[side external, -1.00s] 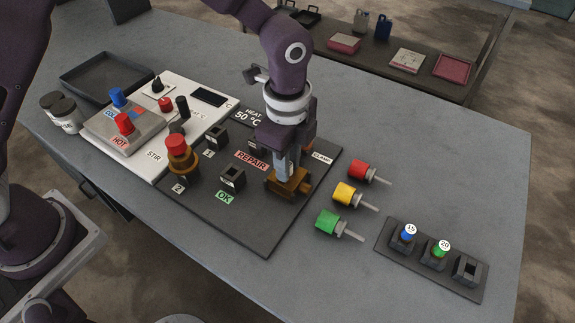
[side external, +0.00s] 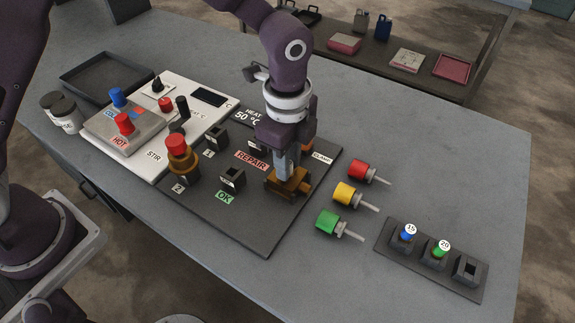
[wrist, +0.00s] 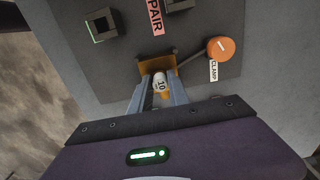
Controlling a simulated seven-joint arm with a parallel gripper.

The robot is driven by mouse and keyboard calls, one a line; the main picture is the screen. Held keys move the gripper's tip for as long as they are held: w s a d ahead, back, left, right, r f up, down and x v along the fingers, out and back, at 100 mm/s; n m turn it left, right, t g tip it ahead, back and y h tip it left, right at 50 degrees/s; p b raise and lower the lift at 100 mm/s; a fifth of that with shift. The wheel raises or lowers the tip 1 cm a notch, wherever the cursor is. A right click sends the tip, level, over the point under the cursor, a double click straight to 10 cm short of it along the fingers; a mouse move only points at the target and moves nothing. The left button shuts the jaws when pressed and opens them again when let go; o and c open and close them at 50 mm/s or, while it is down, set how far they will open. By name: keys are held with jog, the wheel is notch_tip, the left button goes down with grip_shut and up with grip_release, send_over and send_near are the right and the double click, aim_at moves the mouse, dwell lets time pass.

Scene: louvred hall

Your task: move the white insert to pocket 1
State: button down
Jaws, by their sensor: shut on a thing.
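The white insert (wrist: 159,82), marked 10, sits between my fingertips in the wrist view. My gripper (side external: 288,177) is shut on it, pointing down at the brown clamp block (side external: 274,185). The block also shows around the fingertips in the wrist view (wrist: 143,68). In the side view the fingers hide most of the insert. I cannot tell whether its lower end is still seated in the block. Pocket 1 (side external: 216,136) is a dark square socket beside the label 1, left of my gripper, and looks empty.
A red-topped amber piece (side external: 178,152) stands tall at pocket 2. The OK socket (side external: 232,178) and REPAIR socket (side external: 257,145) are nearby. An orange knob (wrist: 221,48) is beside the CLAMP label. Red, yellow and green-handled tools (side external: 345,193) lie to the right.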

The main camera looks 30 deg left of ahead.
jog(key=shift+r, duration=4)
jog(key=w+a+r+n, duration=0.1)
jog(key=w+a+n, duration=0.15)
jog(key=a, duration=0.65)
jog(key=n, duration=0.4)
send_over(217, 136)
jog(key=w+a, duration=0.1)
jog(key=a, duration=0.1)
jog(key=shift+m, duration=0.25)
jog(key=shift+d+f, duration=0.15)
jog(key=shift+f, duration=1.45)
jog(key=shift+d+f, duration=0.1)
jog(key=shift+f, duration=1.45)
jog(key=shift+f, duration=0.9)
